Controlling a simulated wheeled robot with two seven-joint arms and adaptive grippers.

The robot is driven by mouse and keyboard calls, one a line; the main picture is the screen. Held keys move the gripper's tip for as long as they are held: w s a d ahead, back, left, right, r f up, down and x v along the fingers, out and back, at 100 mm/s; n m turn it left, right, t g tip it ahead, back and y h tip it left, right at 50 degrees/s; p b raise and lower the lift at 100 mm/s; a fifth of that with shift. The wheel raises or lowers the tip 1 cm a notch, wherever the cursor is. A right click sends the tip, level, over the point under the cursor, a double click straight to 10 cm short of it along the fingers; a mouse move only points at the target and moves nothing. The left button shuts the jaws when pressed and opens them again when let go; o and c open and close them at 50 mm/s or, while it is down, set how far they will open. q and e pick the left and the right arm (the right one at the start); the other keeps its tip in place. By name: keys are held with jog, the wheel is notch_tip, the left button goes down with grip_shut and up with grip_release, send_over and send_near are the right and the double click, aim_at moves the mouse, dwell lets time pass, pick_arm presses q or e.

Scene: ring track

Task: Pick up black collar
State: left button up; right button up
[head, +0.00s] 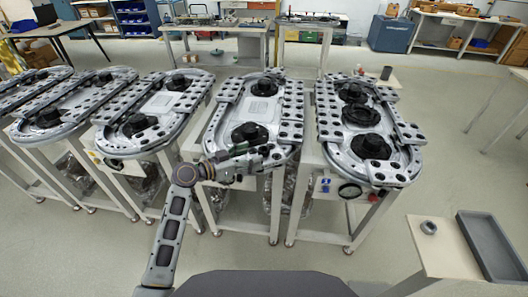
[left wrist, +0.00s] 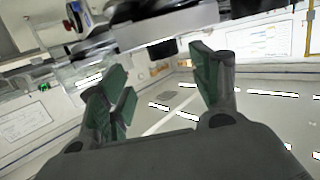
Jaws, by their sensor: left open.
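Black round parts sit on the ring tracks in the head view, and I cannot tell for certain which is the black collar. The rightmost track (head: 407,170) carries a wide black ring (head: 361,115) between two black hubs, one behind it (head: 353,92) and one in front (head: 371,147). My left gripper (head: 268,157) is at the front of the neighbouring track (head: 212,132), close to its front black hub (head: 249,132); whether it touches is unclear. In the left wrist view my left gripper (left wrist: 165,90) has green-padded fingers spread apart with nothing between them. My right gripper is not in view.
A small table (head: 445,255) at the right holds a small grey ring (head: 429,227) and an empty grey tray (head: 490,246). More ring tracks stand in a row to the left (head: 150,105). Workbenches line the back.

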aim_at(259, 152)
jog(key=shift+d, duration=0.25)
pick_arm(q)
jog(key=shift+w+d, duration=0.25)
jog(key=shift+w, duration=0.15)
jog(key=shift+w+d+f+p, duration=0.3)
jog(key=shift+w+d+p, duration=0.2)
jog(key=shift+w+d, duration=0.25)
jog(key=shift+w+d+f, duration=0.15)
jog(key=shift+w+d, duration=0.3)
jog(key=shift+w, duration=0.05)
jog(key=shift+w+d+f, duration=0.1)
jog(key=shift+d+f, duration=0.05)
jog(key=shift+d, duration=0.1)
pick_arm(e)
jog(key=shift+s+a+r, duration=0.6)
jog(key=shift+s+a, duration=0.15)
pick_arm(q)
jog(key=shift+f, duration=0.2)
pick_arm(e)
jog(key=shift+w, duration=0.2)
